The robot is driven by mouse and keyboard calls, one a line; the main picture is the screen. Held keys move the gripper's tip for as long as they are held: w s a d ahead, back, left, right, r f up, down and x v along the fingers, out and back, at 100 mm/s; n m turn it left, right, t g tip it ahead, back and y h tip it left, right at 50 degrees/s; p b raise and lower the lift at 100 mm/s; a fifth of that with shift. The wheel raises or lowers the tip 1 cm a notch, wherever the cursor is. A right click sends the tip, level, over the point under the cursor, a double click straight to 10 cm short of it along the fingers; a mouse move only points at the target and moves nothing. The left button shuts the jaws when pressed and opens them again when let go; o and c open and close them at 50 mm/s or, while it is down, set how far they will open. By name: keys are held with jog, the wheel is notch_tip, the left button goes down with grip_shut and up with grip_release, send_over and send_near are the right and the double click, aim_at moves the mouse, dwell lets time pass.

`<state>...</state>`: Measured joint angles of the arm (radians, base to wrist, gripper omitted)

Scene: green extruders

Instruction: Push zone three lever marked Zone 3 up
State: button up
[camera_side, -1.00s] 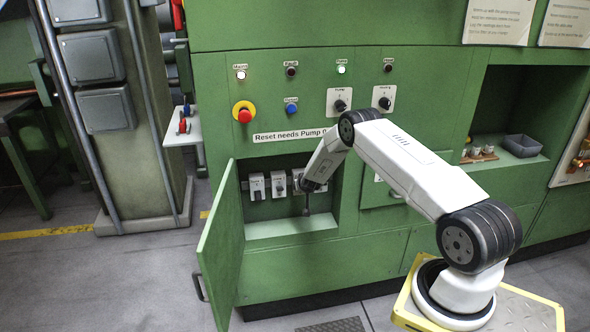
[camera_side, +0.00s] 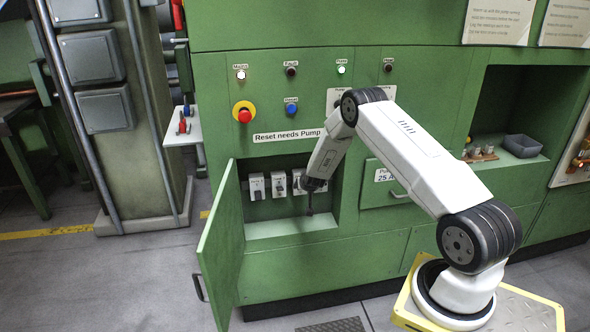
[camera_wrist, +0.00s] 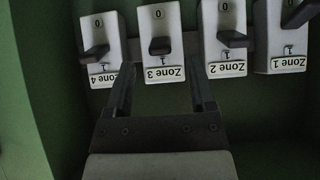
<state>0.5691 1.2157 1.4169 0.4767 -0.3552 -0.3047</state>
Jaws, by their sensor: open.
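The Zone 3 switch is a white plate (camera_wrist: 162,24) with a black lever (camera_wrist: 160,46), in the middle of the wrist view, where labels appear upside down. In the side view the Zone 3 plate (camera_side: 298,178) is third from the left in the open compartment. My gripper (camera_wrist: 160,72) is open and empty. Its two fingers reach toward the Zone 3 plate, one on each side of its label, and appear apart from the lever. In the side view my gripper (camera_side: 309,211) points down inside the compartment, partly hiding the switches at right.
Zone 4 (camera_wrist: 98,28) and Zone 2 (camera_wrist: 222,20) switches flank Zone 3 closely, with Zone 1 (camera_wrist: 282,40) beyond. The compartment's green door (camera_side: 222,250) stands open at left. A ledge (camera_side: 290,226) runs below the switches. A red emergency button (camera_side: 244,115) is above.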

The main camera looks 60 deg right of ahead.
jog(key=shift+v, duration=1.65)
jog(key=s+a+r+n+y, duration=0.25)
jog(key=a+r, duration=0.35)
jog(key=a, duration=0.5)
jog(key=s+a+r+n+y, duration=0.1)
jog(key=a+r+n+y, duration=0.15)
jog(key=a+r, duration=0.55)
jog(key=s+a+r+n+g+y, duration=0.1)
jog(key=s+a+n+g, duration=0.1)
jog(key=s+a, duration=0.5)
jog(key=s+a+r+n+g, duration=0.2)
jog(key=s+a, duration=0.6)
jog(key=s, duration=0.3)
jog(key=shift+a+y, duration=0.25)
jog(key=shift+y, duration=0.15)
jog(key=shift+r, duration=0.1)
